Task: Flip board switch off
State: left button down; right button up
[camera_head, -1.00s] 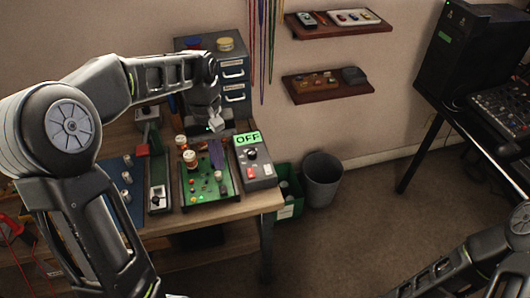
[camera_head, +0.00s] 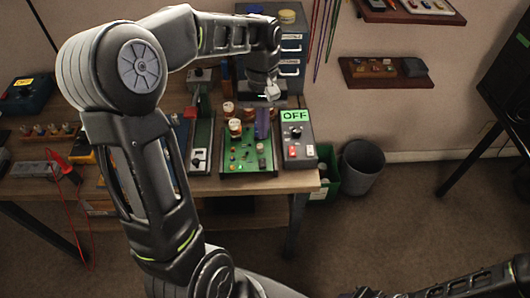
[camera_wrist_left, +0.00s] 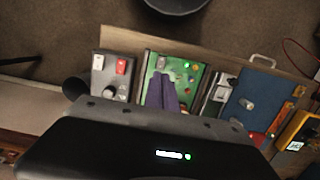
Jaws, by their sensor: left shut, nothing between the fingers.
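The green circuit board (camera_head: 234,158) lies on the workbench, with orange-topped cylinders and small parts on it. It also shows in the wrist view (camera_wrist_left: 184,91). A small pale part (camera_wrist_left: 161,62) on the board, possibly its switch, is close to my fingertips in that view. My left gripper (camera_head: 262,136) has purple fingers pointing down over the board's right half. They also show in the wrist view (camera_wrist_left: 160,77), shut and empty. I cannot tell whether they touch the board. My right gripper is out of view; only part of that arm shows at the lower right.
A grey box (camera_head: 304,161) with a green OFF sign (camera_head: 295,116), a knob and red and white switches stands right of the board. A switch panel (camera_head: 201,160) stands left. A dark bin (camera_head: 362,168) stands on the floor beyond the bench's right end.

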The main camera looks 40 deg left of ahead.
aim_at(263, 164)
pick_arm(q)
jog(key=f, duration=0.3)
jog(key=s+f+p, duration=0.1)
jog(key=f, duration=0.2)
jog(key=d+f, duration=0.1)
jog(key=f, duration=0.2)
jog(key=shift+s+f, duration=0.2)
jog(key=shift+f, duration=0.05)
